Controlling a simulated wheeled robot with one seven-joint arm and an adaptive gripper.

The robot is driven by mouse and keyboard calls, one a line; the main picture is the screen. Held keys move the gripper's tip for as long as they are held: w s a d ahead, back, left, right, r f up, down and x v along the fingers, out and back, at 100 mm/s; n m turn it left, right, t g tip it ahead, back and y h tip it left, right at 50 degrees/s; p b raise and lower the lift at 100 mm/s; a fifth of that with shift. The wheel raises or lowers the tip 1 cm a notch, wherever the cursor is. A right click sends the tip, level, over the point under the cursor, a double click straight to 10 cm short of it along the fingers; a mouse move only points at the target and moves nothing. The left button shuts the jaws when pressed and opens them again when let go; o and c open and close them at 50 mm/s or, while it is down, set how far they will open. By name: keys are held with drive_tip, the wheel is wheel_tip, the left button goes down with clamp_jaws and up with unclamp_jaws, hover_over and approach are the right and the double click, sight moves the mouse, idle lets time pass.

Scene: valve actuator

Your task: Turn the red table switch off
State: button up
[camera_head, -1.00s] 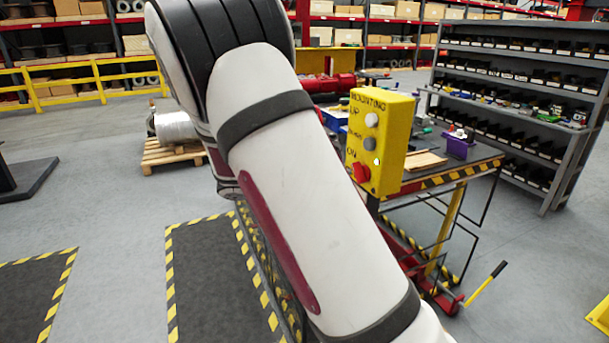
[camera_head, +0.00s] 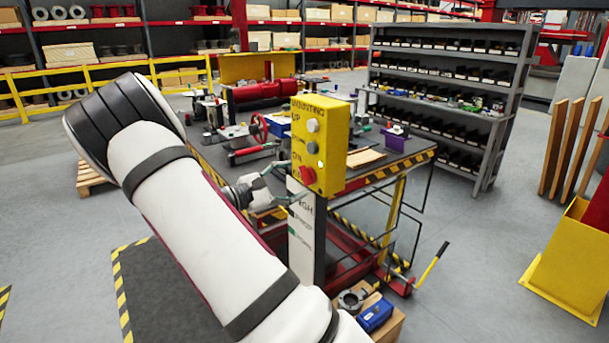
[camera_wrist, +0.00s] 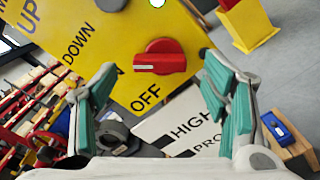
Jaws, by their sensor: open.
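The red rotary switch (camera_head: 307,175) is at the bottom of the yellow control box (camera_head: 325,137). In the wrist view the red switch (camera_wrist: 160,57) lies between and beyond my fingers, with its handle bar roughly horizontal in the picture. The "OFF" label (camera_wrist: 146,98) is just below it; "DOWN" is to its left. A green-lit lamp (camera_head: 320,163) shows on the box. My gripper (camera_head: 284,183) is open and empty, close to the box's lower left. In the wrist view my gripper (camera_wrist: 160,75) has a finger on each side of the switch; no contact is visible.
A cluttered workbench (camera_head: 405,160) with a striped edge stands behind the box. A white sign panel (camera_head: 300,235) is below the box. A small crate (camera_head: 392,325) with a blue item is at the bottom. Grey shelving (camera_head: 445,95) is behind; open floor lies to the right.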

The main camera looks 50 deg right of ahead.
sight(303, 176)
drive_tip(key=shift+x, duration=1.9)
drive_tip(key=c, duration=1.2)
drive_tip(key=shift+o, duration=0.2)
